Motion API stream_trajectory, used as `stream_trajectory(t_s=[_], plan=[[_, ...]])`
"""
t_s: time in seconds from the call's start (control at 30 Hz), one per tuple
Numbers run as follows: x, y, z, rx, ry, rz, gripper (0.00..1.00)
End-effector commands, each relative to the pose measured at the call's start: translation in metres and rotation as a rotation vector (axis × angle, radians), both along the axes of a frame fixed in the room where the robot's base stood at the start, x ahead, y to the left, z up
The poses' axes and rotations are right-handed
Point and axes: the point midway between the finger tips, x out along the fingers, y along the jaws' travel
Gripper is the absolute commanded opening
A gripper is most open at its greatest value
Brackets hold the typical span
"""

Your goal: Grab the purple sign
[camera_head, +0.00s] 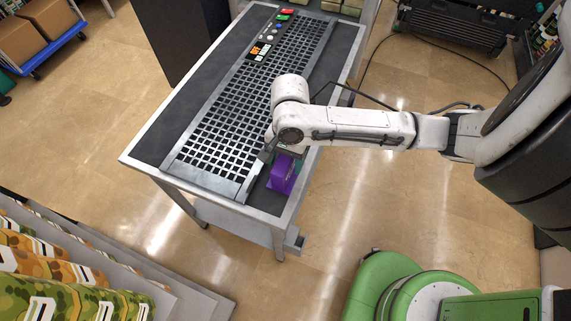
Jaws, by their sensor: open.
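The purple sign (282,175) stands on the dark right-hand border of the table's top, near its front corner. It looks like a small folded purple piece with some marking on its face. My gripper (277,158) is right above and beside the sign's upper part, reaching in from the right. My wrist partly hides the fingers and the sign's top, so contact cannot be told. The jaws are open.
Camouflage-patterned packs (60,270) fill a shelf at lower left. A blue cart (45,52) with boxes stands at upper left. A cable lies on the floor behind.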

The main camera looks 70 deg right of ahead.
Motion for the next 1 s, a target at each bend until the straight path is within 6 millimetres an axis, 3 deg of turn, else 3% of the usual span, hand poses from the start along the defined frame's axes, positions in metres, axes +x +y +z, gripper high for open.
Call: stream_trajectory(t_s=[0.27, 0.83, 1.0], plan=[[0.0000, 0.0003, -0.0023, 0.000, 0.000, 0.001, 0.66], [0.0000, 0.0003, -0.0020, 0.000, 0.000, 0.001, 0.12], [0.0001, 0.0002, -0.0018, 0.000, 0.000, 0.001, 0.09]])
